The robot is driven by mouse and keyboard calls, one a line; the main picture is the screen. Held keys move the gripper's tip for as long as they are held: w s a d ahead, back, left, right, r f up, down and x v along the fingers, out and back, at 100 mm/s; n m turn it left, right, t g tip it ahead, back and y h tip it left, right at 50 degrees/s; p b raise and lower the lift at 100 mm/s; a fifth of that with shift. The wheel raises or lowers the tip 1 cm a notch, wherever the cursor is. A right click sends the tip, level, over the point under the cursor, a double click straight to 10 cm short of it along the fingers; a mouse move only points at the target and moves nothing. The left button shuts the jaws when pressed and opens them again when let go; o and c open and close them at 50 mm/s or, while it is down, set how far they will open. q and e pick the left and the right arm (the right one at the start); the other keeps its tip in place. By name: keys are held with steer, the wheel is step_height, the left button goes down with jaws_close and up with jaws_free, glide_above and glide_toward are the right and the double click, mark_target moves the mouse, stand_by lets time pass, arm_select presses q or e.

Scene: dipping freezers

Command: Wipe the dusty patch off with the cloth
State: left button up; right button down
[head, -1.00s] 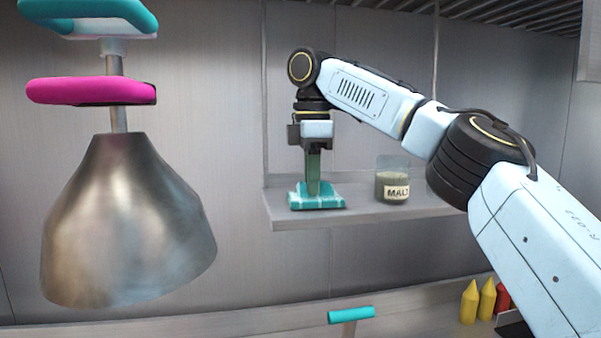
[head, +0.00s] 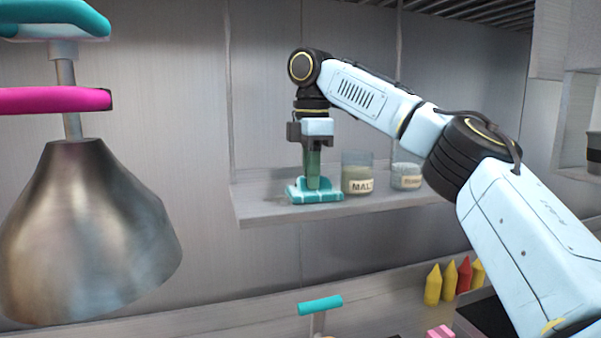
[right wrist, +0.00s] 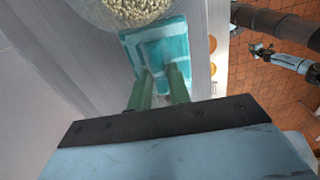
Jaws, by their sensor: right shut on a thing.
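My right gripper (head: 313,182) points down over the wall shelf (head: 262,212) and is shut on the cloth. In the right wrist view the cloth (right wrist: 160,50) spreads beyond the green fingertips (right wrist: 160,82). A faint darker smudge (head: 277,199) shows on the shelf just left of the cloth; I cannot tell if it is dust. Anything under the cloth is hidden.
A jar labelled MALT (head: 358,172) stands close to the right of the cloth, with a second labelled jar (head: 406,175) beyond it. A metal lamp shade (head: 85,235) hangs at the left. Yellow and red bottles (head: 464,276) stand below right.

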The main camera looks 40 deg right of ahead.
steer(key=shift+w+a, duration=0.45)
steer(key=shift+a, duration=0.8)
steer(key=shift+w+a, duration=0.5)
steer(key=shift+a, duration=0.8)
steer(key=shift+w+a, duration=0.45)
steer(key=shift+a, duration=0.8)
steer(key=shift+w+a+f, duration=0.1)
steer(key=shift+w+a, duration=0.05)
steer(key=shift+a, duration=0.5)
steer(key=shift+w+a+f, duration=0.1)
steer(key=shift+w+a, duration=0.05)
steer(key=shift+a, duration=0.45)
step_height(320, 180, up, 7)
steer(key=shift+r, duration=0.15)
steer(key=n, duration=0.6)
steer(key=f+n, duration=0.1)
steer(key=n, duration=0.2)
steer(key=shift+s+d, duration=0.1)
